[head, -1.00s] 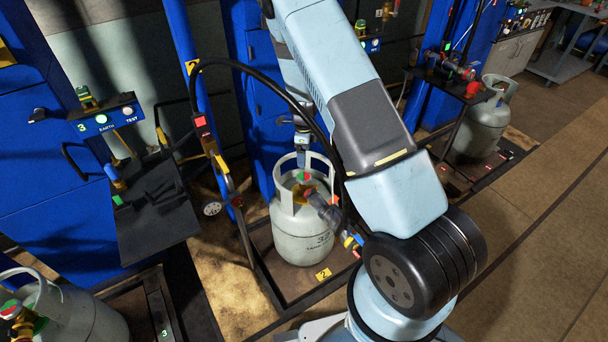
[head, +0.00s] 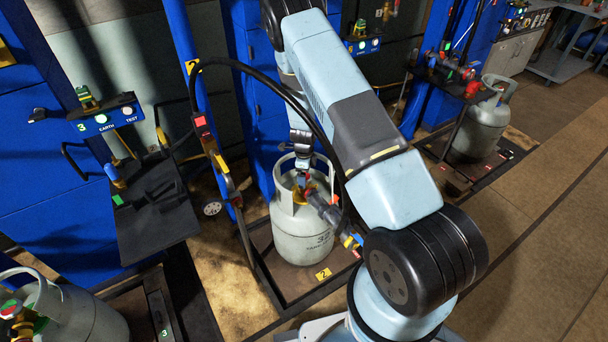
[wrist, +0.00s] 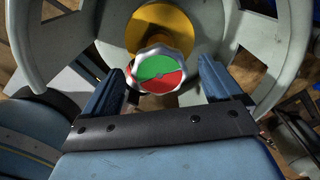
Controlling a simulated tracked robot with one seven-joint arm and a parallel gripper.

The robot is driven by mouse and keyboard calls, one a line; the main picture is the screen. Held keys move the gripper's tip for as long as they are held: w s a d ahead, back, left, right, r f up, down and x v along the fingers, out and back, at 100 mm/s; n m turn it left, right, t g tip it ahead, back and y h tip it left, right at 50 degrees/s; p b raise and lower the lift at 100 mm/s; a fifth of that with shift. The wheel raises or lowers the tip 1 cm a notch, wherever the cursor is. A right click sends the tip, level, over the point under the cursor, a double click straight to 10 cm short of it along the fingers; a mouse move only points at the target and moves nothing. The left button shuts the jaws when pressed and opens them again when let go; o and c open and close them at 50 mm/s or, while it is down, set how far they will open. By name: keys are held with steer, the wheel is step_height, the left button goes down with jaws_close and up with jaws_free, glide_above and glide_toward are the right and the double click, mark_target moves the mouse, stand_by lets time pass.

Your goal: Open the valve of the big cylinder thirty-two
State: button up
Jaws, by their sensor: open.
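The big cylinder thirty-two (head: 301,232) is pale grey, marked 32, and stands upright on the scale numbered 2 in the head view. Its collar also surrounds the valve in the wrist view (wrist: 290,45). The valve handwheel (wrist: 158,71) is silver-rimmed with a green half at the top and a red half at the bottom. My gripper (wrist: 164,82) is open, its two blue fingers on either side of the handwheel, with a gap visible on each side. In the head view my gripper (head: 302,178) points down inside the collar and hides most of the valve.
A black hose (head: 275,82) arches beside my arm. A connector with a dark handle (head: 325,209) sits at the valve's side. Other grey cylinders stand at the right (head: 481,127) and lower left (head: 75,318). Open brown floor (head: 545,220) lies at the right.

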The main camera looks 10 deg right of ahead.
steer(key=shift+c, duration=0.2)
steer(key=c, duration=1)
steer(key=shift+n, duration=0.4)
steer(key=n, duration=0.4)
steer(key=shift+n, duration=0.4)
steer(key=n, duration=0.6)
steer(key=shift+w+r, duration=0.1)
steer(key=n, duration=0.5)
steer(key=shift+n, duration=0.3)
steer(key=n, duration=0.6)
steer(key=shift+n, duration=0.3)
